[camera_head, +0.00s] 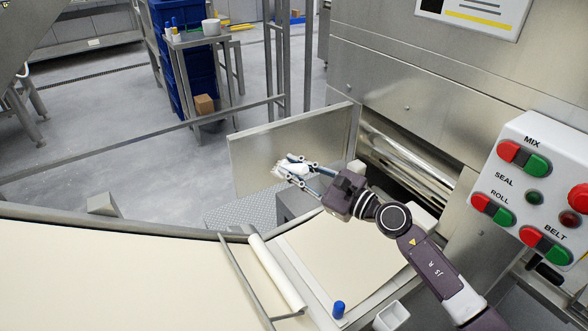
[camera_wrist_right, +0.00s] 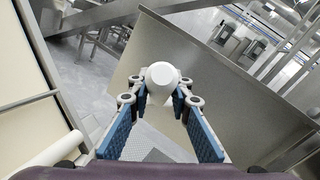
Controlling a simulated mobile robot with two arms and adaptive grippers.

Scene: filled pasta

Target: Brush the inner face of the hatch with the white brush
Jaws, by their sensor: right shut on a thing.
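The hatch (camera_head: 297,147) is a flat metal panel standing open from the machine, its inner face toward me in the head view. It also fills the right part of the right wrist view (camera_wrist_right: 225,75). My right gripper (camera_head: 290,172) is shut on the white brush (camera_head: 288,166), in front of the lower middle of the hatch. In the right wrist view the white brush (camera_wrist_right: 162,82) sits between the blue finger pads, seen end on. I cannot tell whether its bristles touch the hatch. My left gripper is not in view.
The machine opening with a shiny roller (camera_head: 405,167) lies right of the hatch. A control panel (camera_head: 540,190) with red and green buttons is at the right. Below are a pale dough sheet (camera_head: 335,262), a white roll (camera_head: 277,273) and a blue-capped item (camera_head: 338,309).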

